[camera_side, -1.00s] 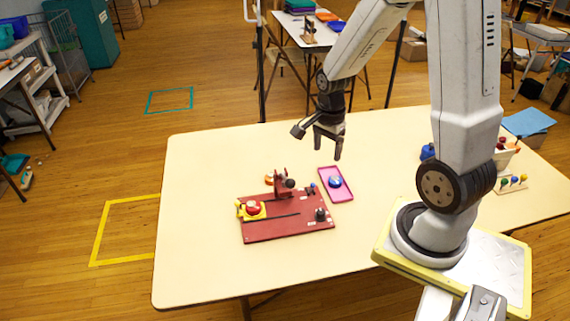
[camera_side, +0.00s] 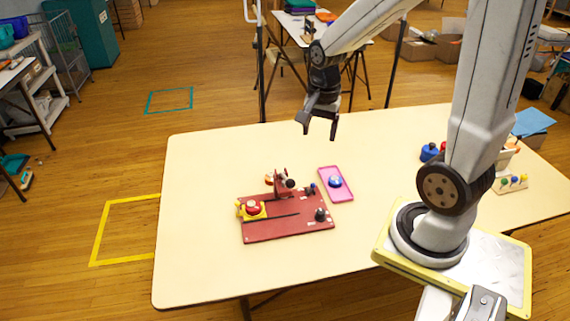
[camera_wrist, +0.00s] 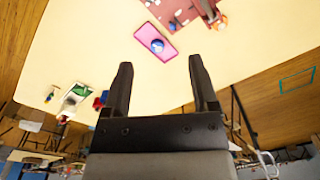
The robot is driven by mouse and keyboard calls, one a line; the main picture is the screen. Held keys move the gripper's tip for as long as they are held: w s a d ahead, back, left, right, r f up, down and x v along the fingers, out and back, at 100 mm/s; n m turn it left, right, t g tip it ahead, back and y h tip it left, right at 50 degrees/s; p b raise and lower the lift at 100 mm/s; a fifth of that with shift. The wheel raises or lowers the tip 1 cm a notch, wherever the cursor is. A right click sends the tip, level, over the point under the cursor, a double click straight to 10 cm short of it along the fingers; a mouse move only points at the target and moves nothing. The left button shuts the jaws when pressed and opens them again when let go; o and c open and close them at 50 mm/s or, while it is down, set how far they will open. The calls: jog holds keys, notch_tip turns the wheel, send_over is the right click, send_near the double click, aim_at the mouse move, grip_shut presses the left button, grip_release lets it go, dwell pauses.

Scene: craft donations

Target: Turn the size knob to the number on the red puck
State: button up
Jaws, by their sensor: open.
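A dark red board (camera_side: 287,228) lies on the cream table. On its left end a red puck (camera_side: 253,208) sits in a yellow holder (camera_side: 241,213); its number is too small to read. A dark knob (camera_side: 320,214) stands near the board's right front corner, and a dark red bracket with a black round part (camera_side: 284,184) stands at its back edge. I cannot tell which is the size knob. My gripper (camera_side: 317,129) is open and empty, raised above the far part of the table, behind the board. Its two fingers (camera_wrist: 160,85) show in the wrist view, with part of the board (camera_wrist: 182,10) beyond.
A pink tray (camera_side: 347,196) holding a blue puck (camera_side: 335,182) lies right of the board. An orange piece (camera_side: 269,180) lies behind the board. Blue items (camera_side: 429,152) and a small rack with coloured knobs (camera_side: 511,184) stand at the right. The table's left part is clear.

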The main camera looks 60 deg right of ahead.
jog(key=shift+w+a+n, duration=0.1)
jog(key=shift+a+n, duration=0.4)
jog(key=shift+n, duration=0.1)
jog(key=a+f+n+t, duration=0.2)
jog(key=a+f+n, duration=0.3)
jog(key=a+n, duration=0.5)
jog(key=shift+a+n, duration=0.15)
jog(key=shift+n, duration=2.05)
